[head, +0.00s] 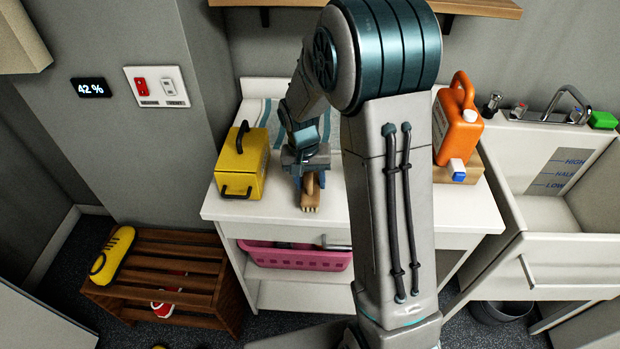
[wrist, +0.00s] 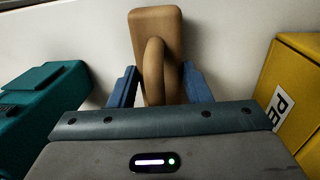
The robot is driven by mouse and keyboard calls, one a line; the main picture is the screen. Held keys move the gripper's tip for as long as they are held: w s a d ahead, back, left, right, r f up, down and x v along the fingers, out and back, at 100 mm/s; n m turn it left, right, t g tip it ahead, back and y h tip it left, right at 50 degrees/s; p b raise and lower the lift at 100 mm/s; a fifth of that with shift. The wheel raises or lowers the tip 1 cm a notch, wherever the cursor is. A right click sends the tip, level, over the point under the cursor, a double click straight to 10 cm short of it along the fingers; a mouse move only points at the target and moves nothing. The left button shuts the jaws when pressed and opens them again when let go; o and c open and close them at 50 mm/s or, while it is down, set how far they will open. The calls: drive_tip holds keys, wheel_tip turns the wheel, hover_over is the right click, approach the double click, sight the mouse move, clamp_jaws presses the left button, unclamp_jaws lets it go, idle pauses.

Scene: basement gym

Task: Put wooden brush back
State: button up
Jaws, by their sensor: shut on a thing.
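The wooden brush (head: 310,197) is at my gripper (head: 308,178), over the white counter (head: 270,210) near its front edge. In the wrist view the brush (wrist: 155,25) shows as a tan block with a looped handle. The blue fingers of my gripper (wrist: 154,88) stand on either side of the handle and are shut on it. I cannot tell whether the brush touches the counter.
A yellow box (head: 242,165) with black handles stands left of my gripper. An orange jug (head: 457,120) stands on a wooden block at right, beside the sink (head: 570,215). A pink basket (head: 295,258) sits below the counter. A slatted wooden bench (head: 170,265) is at left.

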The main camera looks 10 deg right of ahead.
sight(305, 183)
drive_tip(key=shift+f, duration=0.15)
drive_tip(key=o, duration=1)
drive_tip(key=shift+c, duration=0.2)
wheel_tip(305, 183, up, 11)
drive_tip(key=a, duration=0.1)
drive_tip(key=s+r+n+t, duration=0.1)
drive_tip(key=s+r+n, duration=0.1)
drive_tip(key=s, duration=0.8)
drive_tip(key=s+d+r+n+t+y, duration=0.1)
drive_tip(key=s+r+t, duration=0.1)
drive_tip(key=s, duration=0.8)
drive_tip(key=shift+s+d+n+b, duration=0.2)
drive_tip(key=shift+s+n+b, duration=0.05)
drive_tip(key=shift+n+b, duration=0.15)
